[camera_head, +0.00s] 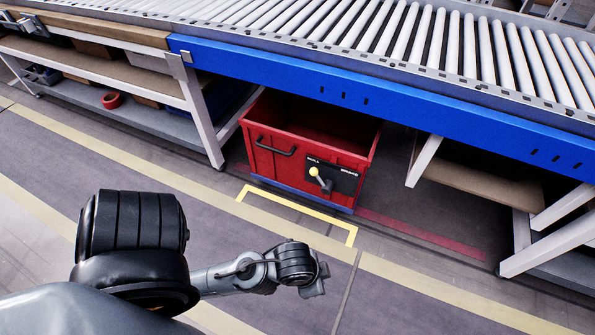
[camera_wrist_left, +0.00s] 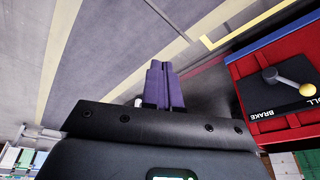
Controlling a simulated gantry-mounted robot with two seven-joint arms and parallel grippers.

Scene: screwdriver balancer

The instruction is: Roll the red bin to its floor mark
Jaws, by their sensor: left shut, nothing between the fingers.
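The red bin (camera_head: 275,168) stands under the conveyor, with a black handle (camera_head: 276,146) on the left of its front. Its black ROLL/BRAKE panel carries a lever with a pale yellow knob (camera_head: 313,171), tilted up-left towards the ROLL word. A yellow bracket mark (camera_head: 300,212) lies on the floor just in front of the bin, its short ends pointing towards the aisle. My left gripper (camera_head: 316,283) is shut and empty, apart from the bin and nearer the camera. In the left wrist view its fingers (camera_wrist_left: 164,84) are together, with the bin (camera_wrist_left: 285,50) at the right. My right gripper is out of view.
The roller conveyor's blue side beam (camera_head: 400,92) runs above the bin. White legs (camera_head: 203,115) stand left and right of it. A shelf holds a red tape roll (camera_head: 111,100) at left. A long yellow line (camera_head: 140,167) crosses the open aisle floor.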

